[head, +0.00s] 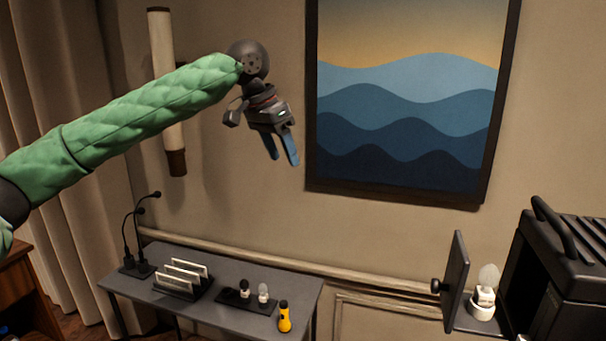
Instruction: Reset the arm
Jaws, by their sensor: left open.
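My left arm (140,115), in a green quilted sleeve, reaches in from the left side of the head view. Its left gripper (281,160) hangs in the upper middle, fingers pointing down. The two blue-grey fingers are apart, with nothing between them. The gripper is above the level of the grey desk (225,282) and touches nothing visible. My right arm and right gripper do not show.
On the desk are microphones (141,240), a rack with pale cards (183,278), a black tray (232,300) with small items and a yellow flashlight (284,318). A framed picture (405,105) hangs behind.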

